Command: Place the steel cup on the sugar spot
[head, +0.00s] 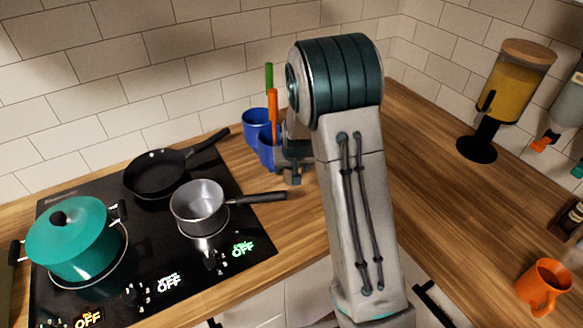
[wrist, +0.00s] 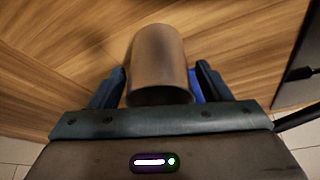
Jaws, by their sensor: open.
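The steel cup (wrist: 158,55) is a plain grey-brown metal cylinder over the wooden counter in the wrist view. It lies between the two fingers of my gripper (wrist: 160,78), with a finger on each side. The fingers are open, and I cannot tell whether either touches the cup. In the head view, my arm hides most of the gripper and I cannot make out the steel cup. No marked sugar spot can be made out in either view.
Blue cups (head: 256,121) with green and orange handles stand by the wall beside my arm. Left is a black hob with a teal pot (head: 72,245), a pan (head: 155,176) and a saucepan (head: 197,203).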

